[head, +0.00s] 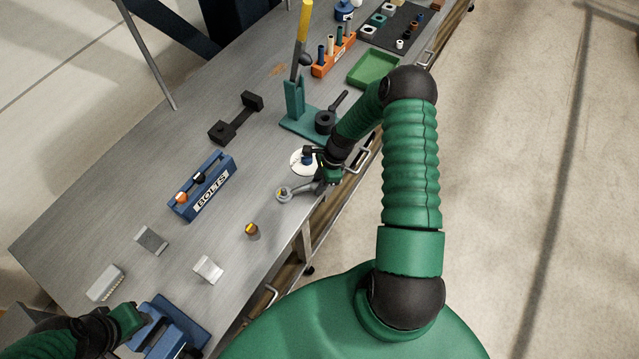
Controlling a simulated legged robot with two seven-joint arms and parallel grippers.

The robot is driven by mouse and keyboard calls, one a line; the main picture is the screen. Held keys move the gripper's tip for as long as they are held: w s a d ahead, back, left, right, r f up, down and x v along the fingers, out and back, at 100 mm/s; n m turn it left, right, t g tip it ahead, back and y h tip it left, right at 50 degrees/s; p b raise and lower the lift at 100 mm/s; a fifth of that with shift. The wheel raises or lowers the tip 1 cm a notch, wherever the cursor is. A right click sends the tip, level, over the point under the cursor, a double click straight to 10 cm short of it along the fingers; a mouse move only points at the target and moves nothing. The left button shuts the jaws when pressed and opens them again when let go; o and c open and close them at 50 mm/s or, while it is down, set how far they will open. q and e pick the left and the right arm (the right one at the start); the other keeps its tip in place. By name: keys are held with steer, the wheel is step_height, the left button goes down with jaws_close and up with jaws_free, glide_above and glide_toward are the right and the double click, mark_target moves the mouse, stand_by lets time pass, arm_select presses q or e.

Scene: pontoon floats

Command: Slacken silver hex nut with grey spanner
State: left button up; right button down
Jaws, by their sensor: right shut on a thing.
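The grey spanner (300,191) lies low over the front edge of the bench, its round head at the left end. My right gripper (322,170) is shut on its handle end. The spanner's head surrounds or covers a small silver piece (284,194), perhaps the silver hex nut; I cannot tell whether it is seated on it. A white round disc (298,158) with a blue part on it sits just behind, partly hidden by my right gripper. My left gripper (138,320) is at the lower left beside a blue vise-like block (178,325); its fingers are not clear.
A blue BOLTS rack (202,187) stands left of the spanner, and a small orange-topped dark piece (251,230) in front. A teal lever press (294,105) with a yellow handle, a black dumbbell-shaped fixture (236,120) and a green tray (373,70) stand farther back. Bare bench lies between.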

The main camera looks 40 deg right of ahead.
steer(key=shift+w+n+b, duration=0.35)
steer(key=shift+w+n, duration=0.1)
steer(key=shift+n, duration=0.05)
steer(key=shift+w+d+n+g+b, duration=0.2)
steer(key=shift+w+n+g+b, duration=0.1)
steer(key=shift+w+n+b, duration=0.2)
stand_by(0.4)
steer(key=shift+w+d+f+n+b, duration=0.1)
steer(key=shift+w+d+n+b, duration=0.05)
steer(key=shift+w+n+b, duration=0.25)
steer(key=shift+w, duration=0.15)
